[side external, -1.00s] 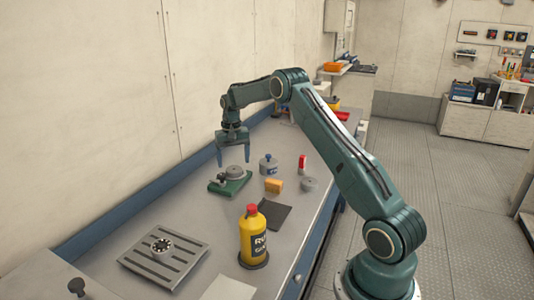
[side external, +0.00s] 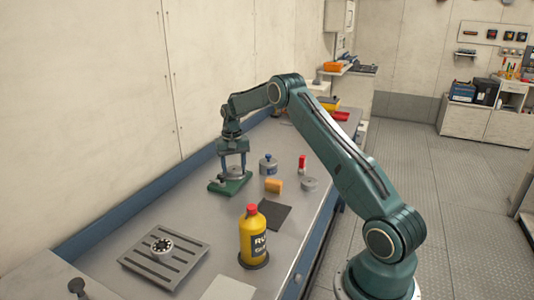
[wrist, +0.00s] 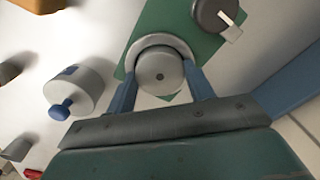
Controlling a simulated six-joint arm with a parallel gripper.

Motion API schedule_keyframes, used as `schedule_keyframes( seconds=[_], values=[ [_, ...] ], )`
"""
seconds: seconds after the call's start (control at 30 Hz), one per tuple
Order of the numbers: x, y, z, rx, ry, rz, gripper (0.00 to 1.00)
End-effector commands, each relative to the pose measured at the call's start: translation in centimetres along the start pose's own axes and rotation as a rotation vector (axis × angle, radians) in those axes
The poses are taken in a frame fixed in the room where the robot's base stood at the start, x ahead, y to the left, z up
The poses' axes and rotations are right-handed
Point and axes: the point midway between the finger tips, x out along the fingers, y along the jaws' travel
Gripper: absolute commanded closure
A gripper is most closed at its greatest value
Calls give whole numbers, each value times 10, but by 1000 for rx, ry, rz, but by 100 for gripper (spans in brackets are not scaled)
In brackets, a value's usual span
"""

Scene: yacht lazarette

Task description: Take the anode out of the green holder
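The green holder (side external: 226,188) lies on the bench near the wall side; it also shows in the wrist view (wrist: 165,17). The anode, a grey round disc (wrist: 160,70), sits on the holder and also shows in the side view (side external: 235,172). A dark knob with a pale lever (wrist: 215,14) is at the holder's other end. My gripper (side external: 234,171) is lowered over the anode, its two blue fingers on either side of it. In the wrist view the fingertips flank the disc; whether they touch it is unclear.
A grey cylinder with a blue knob (side external: 268,165), an orange block (side external: 274,185), a small grey disc (side external: 309,184) and a red-topped item (side external: 302,163) stand right of the holder.

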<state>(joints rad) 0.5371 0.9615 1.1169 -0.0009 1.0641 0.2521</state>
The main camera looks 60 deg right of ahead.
Motion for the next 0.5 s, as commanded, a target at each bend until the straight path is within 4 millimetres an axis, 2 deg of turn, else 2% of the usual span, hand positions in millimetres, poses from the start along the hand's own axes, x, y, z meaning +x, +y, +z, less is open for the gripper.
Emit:
schedule_keyframes(
  seconds=[0.03, 0.17, 0.5],
  values=[
    [0, 0, 0, 0, 0, 0, 59],
    [0, 0, 0, 0, 0, 0, 84],
    [-3, 0, -1, 0, 3, -1, 85]
  ],
)
